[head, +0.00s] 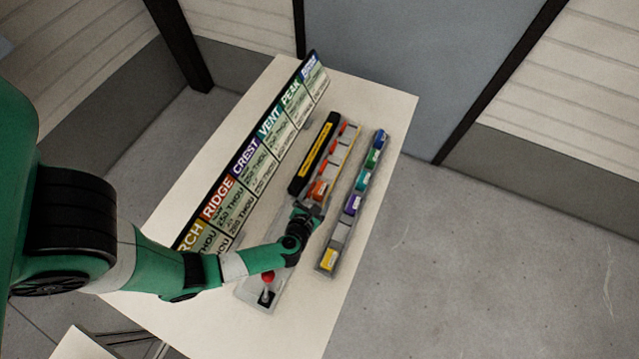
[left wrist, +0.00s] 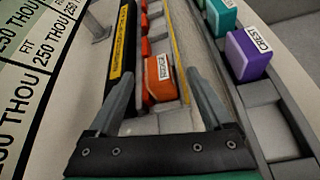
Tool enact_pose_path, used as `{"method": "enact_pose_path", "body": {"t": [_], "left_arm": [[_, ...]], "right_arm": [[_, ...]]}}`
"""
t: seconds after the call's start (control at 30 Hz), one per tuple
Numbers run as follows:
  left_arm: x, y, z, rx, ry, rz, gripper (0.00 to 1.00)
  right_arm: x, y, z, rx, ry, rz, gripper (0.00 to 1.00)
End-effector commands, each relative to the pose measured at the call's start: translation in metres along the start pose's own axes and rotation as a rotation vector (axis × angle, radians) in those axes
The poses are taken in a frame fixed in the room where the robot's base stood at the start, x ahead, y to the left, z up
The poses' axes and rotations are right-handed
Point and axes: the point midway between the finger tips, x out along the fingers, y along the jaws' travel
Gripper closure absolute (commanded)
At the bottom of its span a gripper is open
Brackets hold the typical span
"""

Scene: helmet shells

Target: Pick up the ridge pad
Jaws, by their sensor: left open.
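The ridge pad (left wrist: 161,77) is an orange block with a white label reading RIDGE, sitting in a slot of the grey tray. In the head view the orange pad (head: 318,189) shows just beyond my left gripper (head: 308,208). In the left wrist view the two fingers of my left gripper (left wrist: 160,92) are open, one on each side of the pad. The gap between the fingers is wider than the pad, and I cannot tell that either finger touches it. My right gripper is not in view.
A second tray (head: 340,233) on the right holds yellow, purple, teal, green and blue pads; the purple one (left wrist: 248,52) reads CREST. A black bar with a yellow label (head: 318,152) lies left of the pads. A sign board (head: 237,180) stands along the table's left. A red-knobbed lever (head: 267,277) is nearby.

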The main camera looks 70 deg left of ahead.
Motion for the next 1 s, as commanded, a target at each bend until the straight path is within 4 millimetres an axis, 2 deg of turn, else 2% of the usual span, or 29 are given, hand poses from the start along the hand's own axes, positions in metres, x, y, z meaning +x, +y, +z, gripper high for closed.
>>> {"method": "enact_pose_path", "body": {"t": [0.1,0.2,0.47,0.93,1.0], "left_arm": [[0.024,0.003,-0.004,-0.005,0.001,0.006,0.16],[0.037,0.002,-0.003,-0.003,0.000,0.003,0.16],[0.041,0.002,-0.002,-0.001,0.000,0.000,0.16],[0.041,0.002,-0.002,-0.001,0.000,0.000,0.99],[0.041,0.002,-0.002,-0.001,0.000,0.000,1.00]], "right_arm": [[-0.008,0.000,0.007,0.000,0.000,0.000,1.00],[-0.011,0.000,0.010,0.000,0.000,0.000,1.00],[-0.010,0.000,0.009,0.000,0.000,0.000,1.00],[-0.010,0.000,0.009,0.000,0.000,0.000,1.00],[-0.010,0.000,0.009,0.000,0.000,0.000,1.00]]}}
